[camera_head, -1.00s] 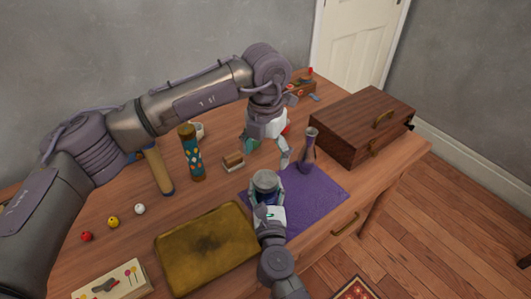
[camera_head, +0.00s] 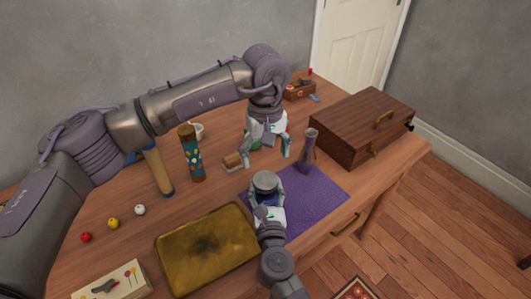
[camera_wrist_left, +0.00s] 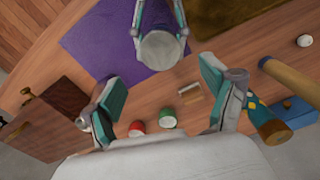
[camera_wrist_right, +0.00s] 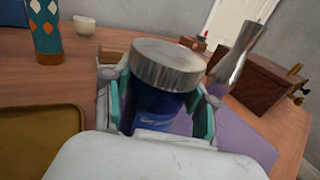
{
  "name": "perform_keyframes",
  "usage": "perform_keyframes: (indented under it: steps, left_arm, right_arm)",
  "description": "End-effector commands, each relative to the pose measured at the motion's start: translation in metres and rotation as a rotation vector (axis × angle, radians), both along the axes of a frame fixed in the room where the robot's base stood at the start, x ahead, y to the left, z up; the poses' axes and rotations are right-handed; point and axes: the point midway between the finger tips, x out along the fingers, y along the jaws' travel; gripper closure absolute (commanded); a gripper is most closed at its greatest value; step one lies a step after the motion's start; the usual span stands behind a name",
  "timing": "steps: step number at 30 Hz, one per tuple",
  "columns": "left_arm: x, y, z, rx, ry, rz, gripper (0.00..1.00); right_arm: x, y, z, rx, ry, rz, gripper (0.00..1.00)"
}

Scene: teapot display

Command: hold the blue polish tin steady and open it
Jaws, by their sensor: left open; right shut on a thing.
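The blue polish tin (camera_head: 265,184) stands upright on the purple cloth (camera_head: 318,190) with its silver lid (camera_wrist_right: 167,64) on top. My right gripper (camera_head: 267,200) is shut on the tin's blue body (camera_wrist_right: 155,108), one finger on each side, below the lid. In the left wrist view the round lid (camera_wrist_left: 161,50) shows from above between the right gripper's fingers. My left gripper (camera_head: 267,160) is open and empty, above the table and farther back than the tin. Its teal finger pads (camera_wrist_left: 167,105) are wide apart in the left wrist view.
A silver vase (camera_head: 309,153) stands close to the tin's right, before a wooden case (camera_head: 350,135). A yellowed tray (camera_head: 205,250) lies front left.

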Motion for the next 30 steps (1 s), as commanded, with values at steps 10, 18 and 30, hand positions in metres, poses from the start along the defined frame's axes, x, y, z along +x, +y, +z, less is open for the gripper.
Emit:
perform_keyframes:
  steps: [10,18,30]
  left_arm:
    - [0.000,0.000,0.000,0.000,0.000,-0.476,0.16]
    - [0.000,0.000,-0.021,0.000,0.003,-0.523,0.16]
    - [0.000,0.000,-0.075,0.000,0.002,-0.521,0.16]
  right_arm:
    - [0.000,0.000,0.000,0.000,0.000,0.000,1.00]
    - [0.000,0.000,0.000,0.000,0.000,0.000,1.00]
    - [0.000,0.000,0.000,0.000,0.000,0.000,1.00]
